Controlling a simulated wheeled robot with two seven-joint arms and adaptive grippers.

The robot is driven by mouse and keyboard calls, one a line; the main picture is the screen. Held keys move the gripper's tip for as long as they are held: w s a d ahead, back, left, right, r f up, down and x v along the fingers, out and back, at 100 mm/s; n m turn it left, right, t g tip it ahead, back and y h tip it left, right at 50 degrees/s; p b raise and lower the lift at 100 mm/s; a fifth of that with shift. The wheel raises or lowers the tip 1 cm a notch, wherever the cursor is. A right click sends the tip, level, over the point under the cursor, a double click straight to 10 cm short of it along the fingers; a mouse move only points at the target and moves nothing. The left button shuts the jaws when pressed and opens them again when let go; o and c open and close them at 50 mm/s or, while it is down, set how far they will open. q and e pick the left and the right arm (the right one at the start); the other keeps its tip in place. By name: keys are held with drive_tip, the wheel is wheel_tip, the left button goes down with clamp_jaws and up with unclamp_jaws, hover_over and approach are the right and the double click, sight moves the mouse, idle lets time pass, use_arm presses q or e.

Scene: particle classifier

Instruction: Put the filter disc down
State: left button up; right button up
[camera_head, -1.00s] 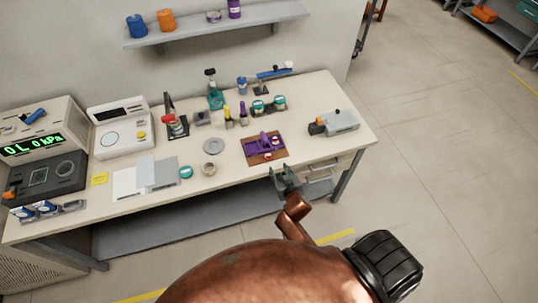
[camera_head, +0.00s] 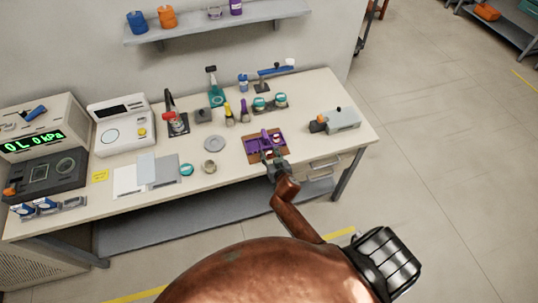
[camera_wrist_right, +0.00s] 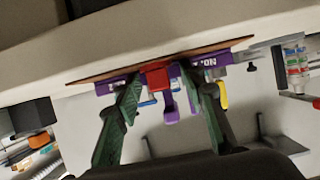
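My right gripper (camera_head: 272,159) is at the front edge of the purple fixture (camera_head: 254,146), which lies on a brown board (camera_head: 252,157) on the bench. In the right wrist view the two green fingers of the right gripper (camera_wrist_right: 158,80) stand apart. A small red block (camera_wrist_right: 157,74) on the purple fixture shows between their tips; contact cannot be told. I see no disc in the fingers. A flat grey round disc (camera_head: 215,143) lies on the bench left of the fixture; I cannot tell whether it is the filter disc. My left gripper is out of view.
A grey device with an orange knob (camera_head: 340,119) stands right of the fixture. Small bottles (camera_head: 244,111) and teal-topped jars (camera_head: 281,100) stand behind it. A small round tin (camera_head: 209,167) and grey sheets (camera_head: 164,171) are to the left. Bare bench lies between fixture and grey device.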

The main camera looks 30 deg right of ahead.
drive_tip(key=shift+f, duration=0.1)
clamp_jaws()
drive_tip(key=shift+s, duration=0.1)
idle(0.3)
